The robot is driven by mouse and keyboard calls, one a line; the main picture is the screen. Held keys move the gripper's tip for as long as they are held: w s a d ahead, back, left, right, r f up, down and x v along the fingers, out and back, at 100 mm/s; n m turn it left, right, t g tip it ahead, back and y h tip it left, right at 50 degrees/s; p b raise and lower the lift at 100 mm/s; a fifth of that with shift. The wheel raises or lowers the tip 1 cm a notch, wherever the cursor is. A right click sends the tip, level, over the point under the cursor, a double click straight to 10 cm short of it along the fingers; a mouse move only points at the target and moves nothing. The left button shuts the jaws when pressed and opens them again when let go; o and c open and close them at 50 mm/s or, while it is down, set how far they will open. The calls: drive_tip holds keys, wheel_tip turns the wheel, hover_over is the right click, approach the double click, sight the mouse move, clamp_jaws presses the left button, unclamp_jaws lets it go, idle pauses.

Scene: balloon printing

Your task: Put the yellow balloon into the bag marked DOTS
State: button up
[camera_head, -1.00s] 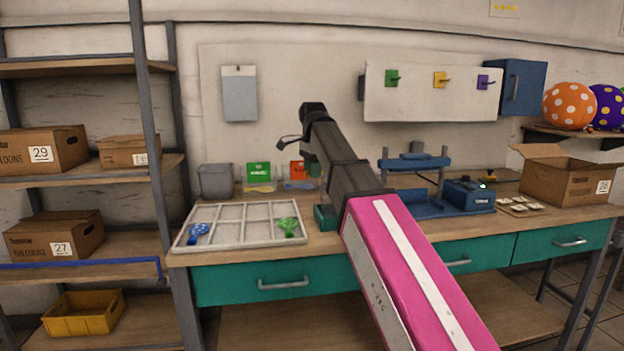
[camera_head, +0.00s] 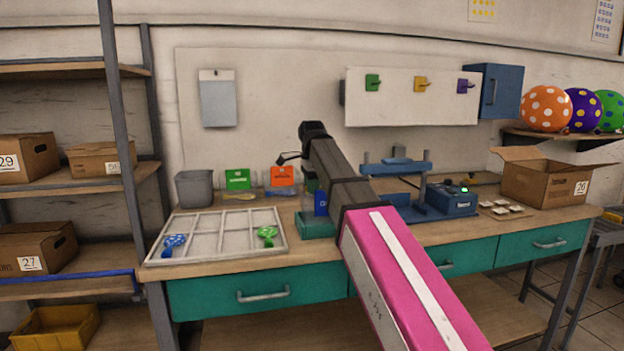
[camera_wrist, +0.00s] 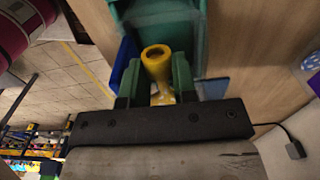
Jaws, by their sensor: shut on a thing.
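The yellow balloon (camera_wrist: 157,62) shows in the wrist view with its round, open-looking end toward the camera. My gripper (camera_wrist: 156,82) is shut on it, one green finger on each side. In the head view my arm hides most of the gripper and the balloon. Bags with a green card (camera_head: 238,180), an orange card (camera_head: 283,177) and a blue card (camera_head: 321,203) stand along the back of the bench, the blue one beside my arm. Their print is too small to read, so I cannot tell which says DOTS.
A white divided tray (camera_head: 216,258) holds a blue balloon (camera_head: 174,241) and a green balloon (camera_head: 267,233). A grey bin (camera_head: 194,189) stands behind it. A blue press (camera_head: 400,166) and an open carton (camera_head: 545,180) are to the right.

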sight(312, 202)
wheel_tip(312, 202, down, 4)
drive_tip(key=shift+f, duration=0.15)
drive_tip(key=shift+s+f, duration=0.2)
drive_tip(key=shift+f, duration=0.55)
drive_tip(key=shift+w+f, duration=0.1)
drive_tip(key=shift+f, duration=0.05)
drive_tip(key=o, duration=0.8)
drive_tip(key=shift+r, duration=0.2)
drive_tip(key=shift+w+r, duration=0.1)
drive_tip(key=shift+r, duration=6.45)
